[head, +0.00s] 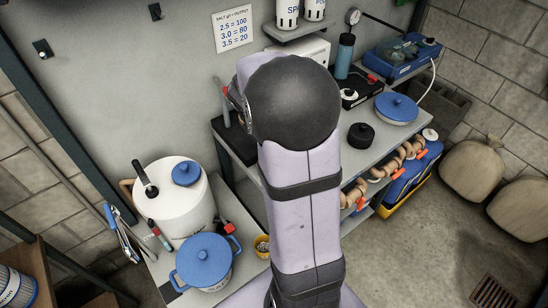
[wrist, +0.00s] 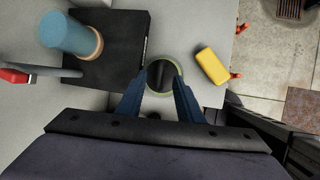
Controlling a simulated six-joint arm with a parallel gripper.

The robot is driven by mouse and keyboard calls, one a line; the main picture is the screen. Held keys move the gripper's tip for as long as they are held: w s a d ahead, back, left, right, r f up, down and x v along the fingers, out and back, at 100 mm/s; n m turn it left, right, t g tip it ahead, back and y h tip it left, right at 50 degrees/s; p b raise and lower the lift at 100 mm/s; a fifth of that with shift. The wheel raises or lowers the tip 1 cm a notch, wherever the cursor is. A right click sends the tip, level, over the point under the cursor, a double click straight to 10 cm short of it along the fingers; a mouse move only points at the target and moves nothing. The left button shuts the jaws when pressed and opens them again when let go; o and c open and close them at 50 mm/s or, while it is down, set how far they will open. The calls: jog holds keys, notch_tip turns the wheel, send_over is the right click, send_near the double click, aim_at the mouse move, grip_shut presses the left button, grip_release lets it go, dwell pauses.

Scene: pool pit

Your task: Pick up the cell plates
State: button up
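The cell plates cannot be clearly identified in either view. In the wrist view a round container (wrist: 149,88) with a pale greenish rim stands on the grey top, and a dark upright shape (wrist: 160,74) shows inside it. It may be the plates, but I cannot tell. My gripper (wrist: 159,77) is open, its two dark blue fingers apart at either side of the round container. Whether the fingers touch it or are above it cannot be told. In the head view my arm hides the gripper and whatever is under it.
In the wrist view a black tray (wrist: 112,72) bearing a blue cylinder (wrist: 66,33) lies left of the container, and a yellow block (wrist: 212,66) lies right.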

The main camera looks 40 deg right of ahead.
jog(key=shift+x, duration=1.3)
grip_shut()
jog(key=shift+r, duration=0.15)
notch_tip(320, 180, up, 18)
jog(key=b, duration=0.2)
